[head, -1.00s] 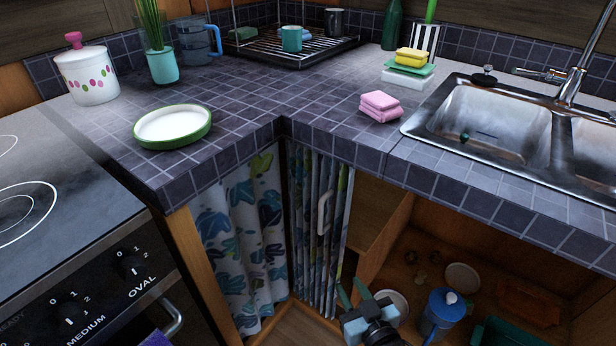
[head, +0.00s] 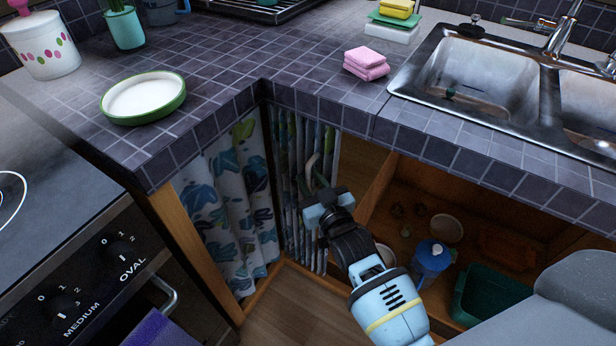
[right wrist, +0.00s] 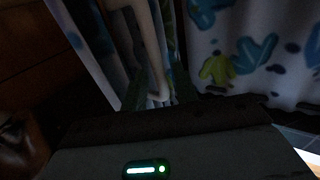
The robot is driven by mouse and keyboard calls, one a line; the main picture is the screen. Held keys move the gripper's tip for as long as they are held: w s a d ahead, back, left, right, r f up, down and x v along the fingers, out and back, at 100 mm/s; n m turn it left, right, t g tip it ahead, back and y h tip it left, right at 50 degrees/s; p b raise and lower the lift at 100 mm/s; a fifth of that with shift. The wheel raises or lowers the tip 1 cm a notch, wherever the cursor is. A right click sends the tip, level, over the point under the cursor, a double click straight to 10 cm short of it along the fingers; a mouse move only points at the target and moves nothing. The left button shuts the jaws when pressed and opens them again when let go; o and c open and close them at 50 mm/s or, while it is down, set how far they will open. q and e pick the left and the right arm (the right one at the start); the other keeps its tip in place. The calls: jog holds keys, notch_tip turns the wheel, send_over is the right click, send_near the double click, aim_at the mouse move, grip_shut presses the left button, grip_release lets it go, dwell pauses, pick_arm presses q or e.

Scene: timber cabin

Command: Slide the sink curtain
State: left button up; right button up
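The sink curtain (head: 292,190), white with blue and green leaves, hangs bunched in narrow folds at the left end of the opening under the sink. A pale curved handle (head: 311,168) is on its front. My right gripper (head: 315,182) is at the handle's lower part, in front of the curtain. In the right wrist view the handle (right wrist: 150,50) runs down between the two dark fingers, which stand apart. I cannot tell whether either finger touches it. My left gripper is not in view.
Another patterned curtain (head: 238,205) hangs to the left, beside the stove (head: 90,270). The open cupboard holds a blue jug (head: 431,262), a green bin (head: 485,295) and a plate (head: 446,228).

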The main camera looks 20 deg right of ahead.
jog(key=shift+w, duration=0.85)
grip_shut()
